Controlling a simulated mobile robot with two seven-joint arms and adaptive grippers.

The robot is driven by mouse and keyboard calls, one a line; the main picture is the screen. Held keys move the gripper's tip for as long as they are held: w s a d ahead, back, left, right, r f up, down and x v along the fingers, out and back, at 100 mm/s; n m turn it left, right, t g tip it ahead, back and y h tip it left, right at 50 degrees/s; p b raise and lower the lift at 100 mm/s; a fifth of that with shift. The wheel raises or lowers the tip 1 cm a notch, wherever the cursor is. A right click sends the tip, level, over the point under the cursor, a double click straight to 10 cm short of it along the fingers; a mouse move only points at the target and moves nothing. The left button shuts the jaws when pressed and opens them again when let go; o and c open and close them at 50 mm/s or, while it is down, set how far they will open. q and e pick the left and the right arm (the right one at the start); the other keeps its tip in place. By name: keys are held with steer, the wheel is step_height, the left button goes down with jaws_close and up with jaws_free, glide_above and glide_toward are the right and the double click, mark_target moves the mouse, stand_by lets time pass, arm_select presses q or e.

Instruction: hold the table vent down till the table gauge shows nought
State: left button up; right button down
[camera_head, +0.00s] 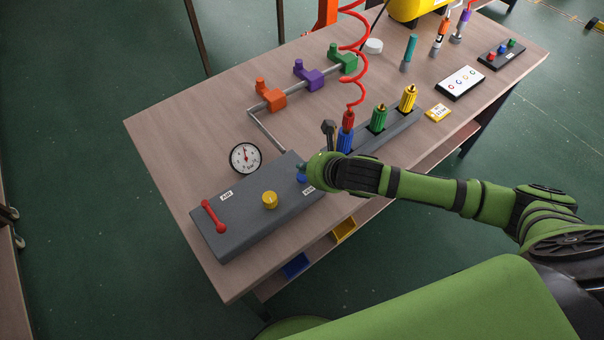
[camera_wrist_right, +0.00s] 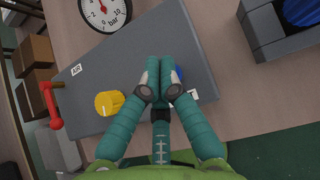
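The table gauge (camera_head: 245,157) is a white round dial behind the grey control box (camera_head: 238,225); it also shows, cut off, in the right wrist view (camera_wrist_right: 104,12). Its needle points roughly upward, away from the box; I cannot read the exact value. The vent is a blue button (camera_head: 301,179) at the box's right end by a small white label, partly hidden by my fingers in the right wrist view (camera_wrist_right: 178,74). My right gripper (camera_head: 303,169) is shut, its teal fingertips together over or beside the button (camera_wrist_right: 160,68). I cannot tell whether they press it. My left gripper is out of view.
The box carries a yellow knob (camera_head: 270,200) and a red lever (camera_head: 213,216). A grey rack (camera_head: 385,135) with coloured connectors stands close to the right gripper, a coiled red hose (camera_head: 354,60) rising from it. Wood tabletop left of the gauge is clear.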

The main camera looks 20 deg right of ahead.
steer(key=shift+f, duration=0.2)
steer(key=shift+f, duration=0.25)
steer(key=shift+f, duration=0.5)
stand_by(1.0)
steer(key=shift+r+p, duration=0.9)
steer(key=shift+p, duration=0.1)
steer(key=shift+r, duration=0.15)
step_height(320, 180, up, 5)
steer(key=p, duration=0.5)
steer(key=shift+p, duration=0.4)
